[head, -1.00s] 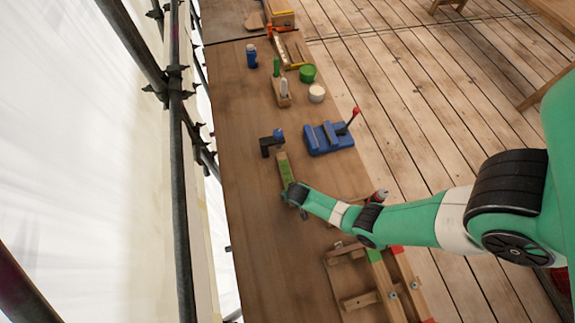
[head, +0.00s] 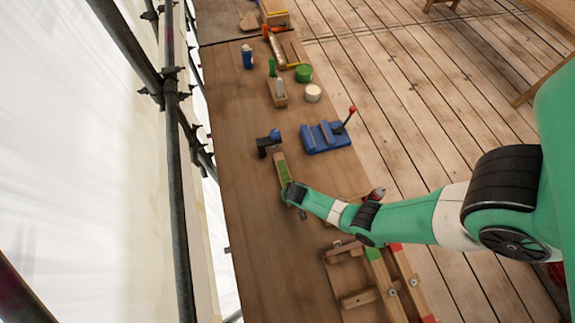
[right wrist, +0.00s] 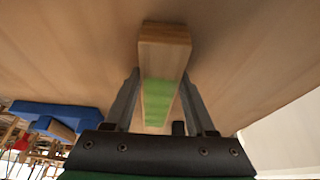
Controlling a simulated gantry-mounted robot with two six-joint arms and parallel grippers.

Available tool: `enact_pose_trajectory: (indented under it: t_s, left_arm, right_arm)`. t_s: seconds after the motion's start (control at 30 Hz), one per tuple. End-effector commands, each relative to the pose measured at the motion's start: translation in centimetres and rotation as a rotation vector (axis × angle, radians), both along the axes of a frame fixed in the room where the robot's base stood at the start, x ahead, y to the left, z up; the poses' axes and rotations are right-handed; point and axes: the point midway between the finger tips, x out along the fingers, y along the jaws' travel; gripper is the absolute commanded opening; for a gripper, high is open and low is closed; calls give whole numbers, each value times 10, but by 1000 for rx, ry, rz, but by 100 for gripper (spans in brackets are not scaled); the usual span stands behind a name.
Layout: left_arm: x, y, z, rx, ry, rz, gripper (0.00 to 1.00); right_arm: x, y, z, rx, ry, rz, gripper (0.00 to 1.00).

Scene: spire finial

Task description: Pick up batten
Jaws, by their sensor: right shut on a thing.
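The batten is a pale wooden bar with a green band. It shows in the head view (head: 282,167) on or just above the bench, and its near end is hidden by my right gripper. In the right wrist view the batten (right wrist: 162,58) runs lengthwise between the two fingers. My right gripper (right wrist: 160,95) is shut on it, with one finger along each side. In the head view the right gripper (head: 297,208) is at the batten's near end. I cannot tell whether the batten is clear of the bench. My left gripper is not in view.
A black and blue clamp (head: 269,144) stands just beyond the batten. A blue vise (head: 326,138) with a red-tipped lever is to its right. A wooden jig (head: 362,284) lies nearer. The bench (head: 240,190) left of the batten is clear, with scaffold poles (head: 176,190) beyond its edge.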

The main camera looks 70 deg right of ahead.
Motion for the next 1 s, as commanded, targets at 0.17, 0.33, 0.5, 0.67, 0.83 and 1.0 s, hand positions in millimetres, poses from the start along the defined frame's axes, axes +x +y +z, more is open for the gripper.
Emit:
enact_pose_trajectory:
  t_s: [0.17, 0.33, 0.5, 0.67, 0.83, 1.0]
  left_arm:
    - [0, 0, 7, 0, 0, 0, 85]
    - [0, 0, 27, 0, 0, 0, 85]
    - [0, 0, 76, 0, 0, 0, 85]
    - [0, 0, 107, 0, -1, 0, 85]
    - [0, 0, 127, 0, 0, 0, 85]
    - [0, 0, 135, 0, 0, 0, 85]
  right_arm:
    - [0, 0, 12, -2, -1, 0, 0]
    - [-3, 3, 43, -1, -1, 1, 0]
    - [-30, 24, 91, 0, 2, 6, 0]
    - [-63, 52, 114, 0, 4, 8, 0]
    - [-92, 76, 127, 0, 2, 8, 0]
    - [-106, 88, 131, -1, 0, 3, 0]
